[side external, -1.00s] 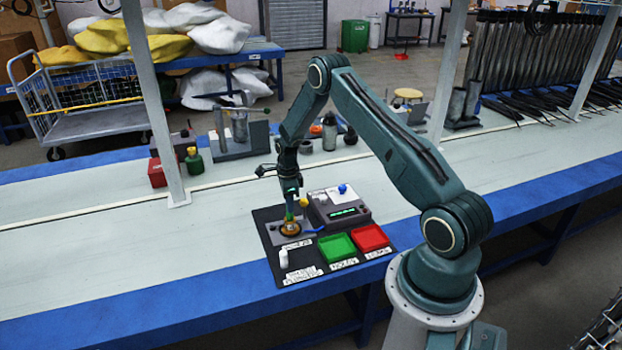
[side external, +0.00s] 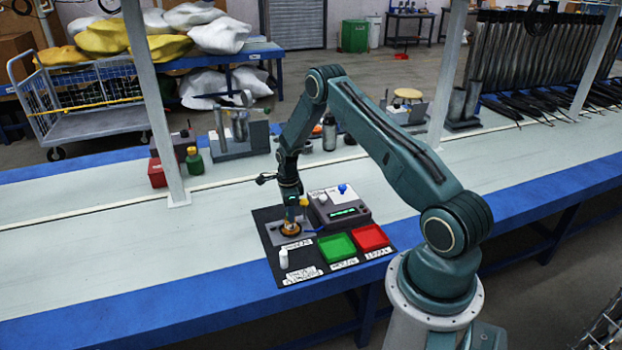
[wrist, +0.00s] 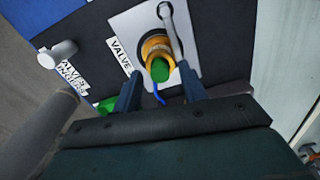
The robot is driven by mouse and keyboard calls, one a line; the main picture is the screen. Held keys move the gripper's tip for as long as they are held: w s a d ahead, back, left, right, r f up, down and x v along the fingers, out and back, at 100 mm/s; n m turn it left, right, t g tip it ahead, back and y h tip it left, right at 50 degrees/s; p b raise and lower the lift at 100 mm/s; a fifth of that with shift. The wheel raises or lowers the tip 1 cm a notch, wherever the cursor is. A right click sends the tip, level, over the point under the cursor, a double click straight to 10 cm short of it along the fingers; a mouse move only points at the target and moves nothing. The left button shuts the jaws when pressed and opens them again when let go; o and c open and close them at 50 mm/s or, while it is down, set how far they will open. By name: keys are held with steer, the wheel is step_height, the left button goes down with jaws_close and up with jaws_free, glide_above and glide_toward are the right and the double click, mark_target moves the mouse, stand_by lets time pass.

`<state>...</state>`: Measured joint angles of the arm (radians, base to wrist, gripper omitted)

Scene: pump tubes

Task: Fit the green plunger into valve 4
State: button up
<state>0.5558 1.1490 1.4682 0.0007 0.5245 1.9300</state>
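The green plunger (wrist: 160,69) shows in the wrist view at the brass-orange ring of the valve (wrist: 154,46), overlapping its near side. How deep it sits cannot be told. The valve is on a light grey plate (wrist: 128,24), with a "VALVE" label (wrist: 122,55) beside it whose number is not readable. My gripper (wrist: 159,72) is over the valve with its fingers apart, one on each side of the plunger, and gaps show between. In the side view my gripper (side external: 292,207) is low over the valve (side external: 291,227) and hides the plunger.
A metal lever (wrist: 171,28) stands close beside the valve. A white peg (side external: 284,259) stands at the front left of the dark mat (side external: 268,215). A green tray (side external: 337,247), a red tray (side external: 371,237) and a grey box (side external: 346,214) lie to the right.

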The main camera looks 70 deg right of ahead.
steer(key=shift+r, duration=0.1)
step_height(320, 180, up, 12)
stand_by(0.9)
stand_by(0.4)
steer(key=s+a+r+n+t, duration=0.1)
steer(key=s+a+r+n, duration=0.2)
steer(key=a+r+n, duration=0.7)
steer(key=s+a+r+n+t, duration=0.3)
steer(key=a+r, duration=0.4)
steer(key=r, duration=0.7)
steer(key=s+a+r+n, duration=0.1)
steer(key=s+a+n, duration=0.2)
steer(key=s+n, duration=0.2)
steer(key=s+a+r+n+t, duration=0.1)
steer(key=s+a+n, duration=0.3)
steer(key=s, duration=0.5)
steer(key=s+a+r+n, duration=0.3)
steer(key=s+a+n, duration=0.1)
steer(key=s+n, duration=0.2)
steer(key=shift+s+r+t, duration=0.25)
steer(key=shift+s+t, duration=0.05)
steer(key=shift+s, duration=0.25)
